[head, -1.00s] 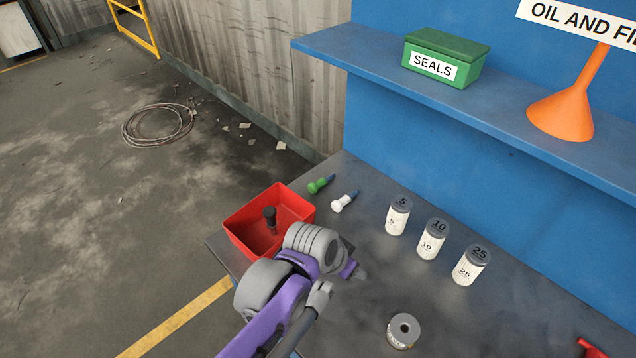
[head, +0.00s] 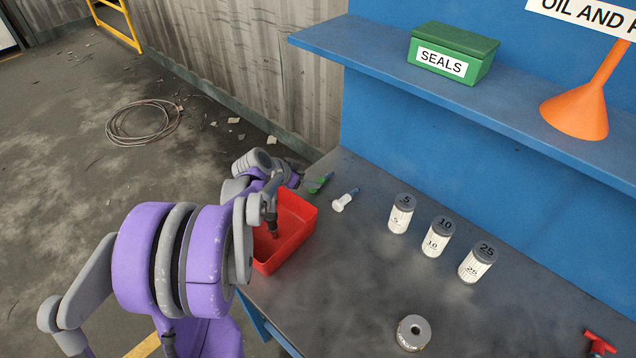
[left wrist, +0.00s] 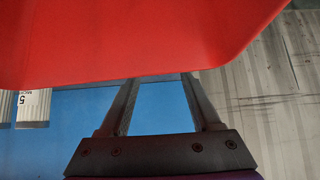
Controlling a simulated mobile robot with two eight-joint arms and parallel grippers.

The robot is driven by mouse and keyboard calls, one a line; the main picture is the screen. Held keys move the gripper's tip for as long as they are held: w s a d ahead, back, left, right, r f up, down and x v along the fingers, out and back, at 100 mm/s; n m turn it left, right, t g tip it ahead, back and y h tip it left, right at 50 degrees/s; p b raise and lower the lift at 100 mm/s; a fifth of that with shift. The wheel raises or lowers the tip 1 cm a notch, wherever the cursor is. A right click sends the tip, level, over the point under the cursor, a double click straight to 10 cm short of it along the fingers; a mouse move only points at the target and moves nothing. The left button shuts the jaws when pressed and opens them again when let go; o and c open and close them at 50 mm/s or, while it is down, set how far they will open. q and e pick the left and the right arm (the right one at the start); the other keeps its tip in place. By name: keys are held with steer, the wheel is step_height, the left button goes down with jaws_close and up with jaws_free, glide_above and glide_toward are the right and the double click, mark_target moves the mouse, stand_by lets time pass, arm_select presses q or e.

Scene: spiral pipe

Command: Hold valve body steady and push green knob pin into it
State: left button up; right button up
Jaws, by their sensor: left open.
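The green knob pin (head: 321,183) lies on the bench behind the red bin, green head toward the viewer, blue end pointing away. My left gripper (head: 301,179) is just left of it, partly hidden by my arm; I cannot tell whether they touch. In the left wrist view the gripper (left wrist: 160,80) shows two spread fingers with a gap between them, tips cut off by the red bin. The pin does not show there. The valve body, a grey cylinder with a top hole (head: 413,332), stands upright at the bench front. My right gripper is not in view.
The red bin (head: 300,232) holds a dark pin. A white knob pin (head: 345,200) lies right of the green one. Three labelled canisters (head: 436,237) stand mid-bench. A red handle (head: 598,343) is at the right edge. A blue shelf (head: 390,76) overhangs behind.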

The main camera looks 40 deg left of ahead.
mark_target(322, 180)
arm_select(q)
steer(key=x, duration=0.5)
steer(key=shift+w+f, duration=0.15)
steer(key=shift+f, duration=0.3)
jaws_close()
